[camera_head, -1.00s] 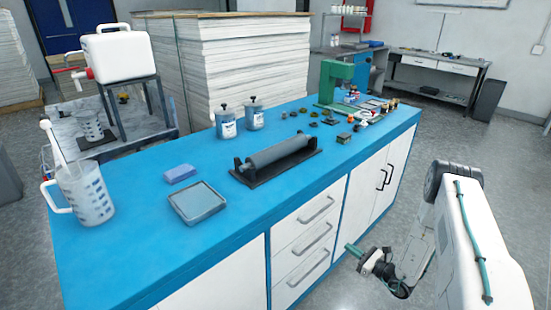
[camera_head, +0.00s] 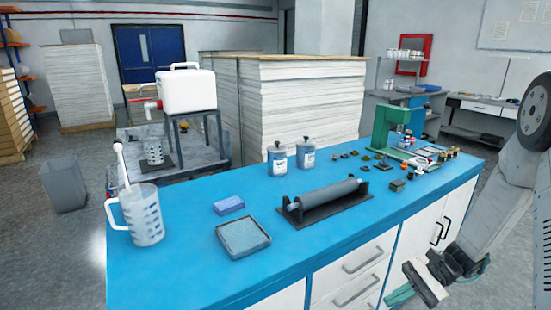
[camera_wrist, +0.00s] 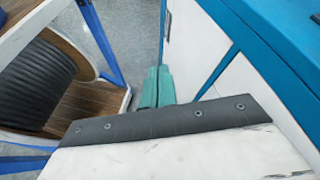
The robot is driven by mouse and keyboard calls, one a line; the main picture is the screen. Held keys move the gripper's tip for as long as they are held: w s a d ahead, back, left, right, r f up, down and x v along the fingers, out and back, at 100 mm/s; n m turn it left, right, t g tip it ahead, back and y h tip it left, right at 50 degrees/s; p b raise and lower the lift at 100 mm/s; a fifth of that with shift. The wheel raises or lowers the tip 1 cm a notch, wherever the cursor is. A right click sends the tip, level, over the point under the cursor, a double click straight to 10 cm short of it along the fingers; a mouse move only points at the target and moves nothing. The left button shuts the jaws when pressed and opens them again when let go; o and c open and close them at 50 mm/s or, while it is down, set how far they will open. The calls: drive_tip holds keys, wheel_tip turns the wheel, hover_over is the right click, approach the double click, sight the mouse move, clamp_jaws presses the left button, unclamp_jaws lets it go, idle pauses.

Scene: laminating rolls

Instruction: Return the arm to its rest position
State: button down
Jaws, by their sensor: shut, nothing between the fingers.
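My gripper (camera_head: 402,296) is low at the right of the head view, in front of the bench's white drawer fronts and below the worktop edge. Its green fingers are together with nothing between them. They also show closed in the wrist view (camera_wrist: 150,88), pointing down beside the white cabinet front (camera_wrist: 196,55). My arm runs down along the right edge of the head view, folded at the elbow.
The blue-topped bench (camera_head: 165,275) carries a roller on a black stand (camera_head: 325,198), a tray (camera_head: 243,238), a jug (camera_head: 145,218) and a green press (camera_head: 390,125). A dark ribbed spool (camera_wrist: 38,85) stands left of my gripper in the wrist view.

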drive_tip(key=s+a+r+n+t+h, duration=0.1)
drive_tip(key=s+r+n+t+h, duration=0.1)
drive_tip(key=s+r+n+h, duration=0.4)
drive_tip(key=s+a+r+n+t+h, duration=0.1)
drive_tip(key=s+r+n+h, duration=0.5)
drive_tip(key=s+r, duration=0.8)
drive_tip(key=shift+s+a+r+n+t+h, duration=0.3)
drive_tip(key=shift+r+t+h, duration=0.25)
drive_tip(key=shift+r, duration=2.05)
